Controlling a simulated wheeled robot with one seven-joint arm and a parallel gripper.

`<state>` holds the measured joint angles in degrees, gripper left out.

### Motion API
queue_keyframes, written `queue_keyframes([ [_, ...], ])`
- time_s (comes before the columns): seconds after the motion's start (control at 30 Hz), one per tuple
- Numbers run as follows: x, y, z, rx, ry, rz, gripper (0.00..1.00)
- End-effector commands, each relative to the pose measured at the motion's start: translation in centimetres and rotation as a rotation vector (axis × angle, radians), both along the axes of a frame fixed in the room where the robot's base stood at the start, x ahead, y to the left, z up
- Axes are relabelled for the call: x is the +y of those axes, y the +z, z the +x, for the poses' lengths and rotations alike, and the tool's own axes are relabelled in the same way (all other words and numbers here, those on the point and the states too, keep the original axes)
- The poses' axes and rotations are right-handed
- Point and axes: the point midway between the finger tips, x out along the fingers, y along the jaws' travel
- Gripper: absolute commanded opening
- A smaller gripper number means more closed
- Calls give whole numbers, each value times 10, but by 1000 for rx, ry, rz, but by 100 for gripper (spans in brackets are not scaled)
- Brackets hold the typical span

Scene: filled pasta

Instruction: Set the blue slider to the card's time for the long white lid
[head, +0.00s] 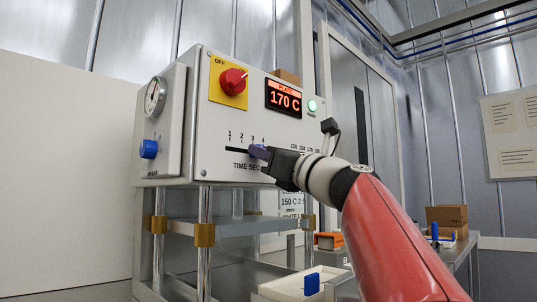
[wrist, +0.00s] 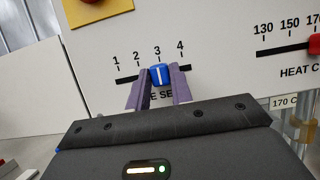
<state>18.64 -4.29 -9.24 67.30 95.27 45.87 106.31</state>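The blue slider (wrist: 161,76) sits in the TIME SEC slot at the 3 mark in the wrist view. My gripper (wrist: 160,84) has one purple finger on each side of it, with the fingertips seeming to touch its sides. In the head view my gripper (head: 258,152) reaches the slot from the right and hides the slider. A card (head: 292,202) below the panel shows a line like "150 C 2" and a smaller "WHITE" line, partly hidden. Another piece of it reads "170 C" in the wrist view (wrist: 285,103). I cannot make out the long white lid.
The machine panel (head: 215,125) carries a red knob (head: 233,81), a display (head: 283,98) reading 170 C and a green button (head: 312,106). The red heat slider (wrist: 315,44) is to the right. A white tray (head: 275,290) with a blue piece (head: 312,284) stands below.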

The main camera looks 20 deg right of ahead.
Motion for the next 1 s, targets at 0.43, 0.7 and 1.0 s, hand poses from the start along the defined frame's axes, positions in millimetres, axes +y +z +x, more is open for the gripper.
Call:
queue_keyframes([
  [0.43, -1, -1, -1, 0, -2, 1, 42],
  [0.7, -15, -16, -35, -1, -3, 1, 42],
  [1.0, -27, -30, -65, 0, -1, 0, 42],
])
